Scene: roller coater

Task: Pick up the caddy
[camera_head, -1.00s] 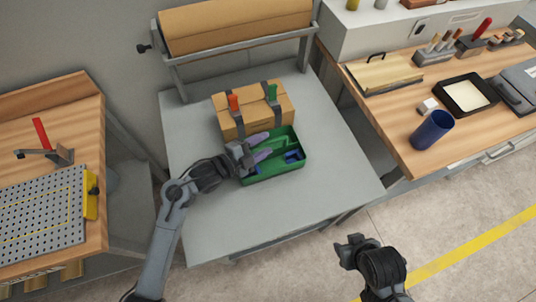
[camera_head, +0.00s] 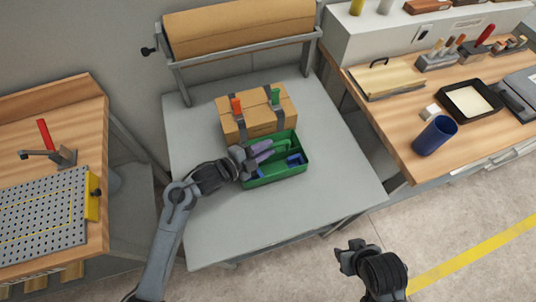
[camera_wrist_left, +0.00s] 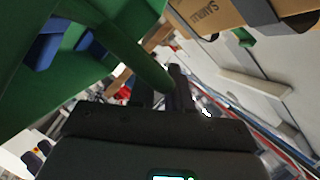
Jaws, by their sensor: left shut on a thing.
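The green caddy (camera_head: 285,175) stands on the grey table in front of the cardboard box, with blue items inside it. In the left wrist view the green handle bar (camera_wrist_left: 145,62) runs down to between the dark fingers (camera_wrist_left: 172,92), with the caddy's green wall (camera_wrist_left: 70,85) at the left. I cannot tell whether the caddy is clear of the tabletop. My right gripper (camera_head: 352,257) hangs at the lower right, away from the caddy; its jaws are unclear.
The strapped cardboard box (camera_head: 255,118) with an orange and a green clip stands just behind the caddy. A brown roll (camera_head: 240,35) on a frame is at the table's back. The grey table (camera_head: 235,225) is clear in front. Wooden benches flank it; a blue cup (camera_head: 435,136) stands on the right one.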

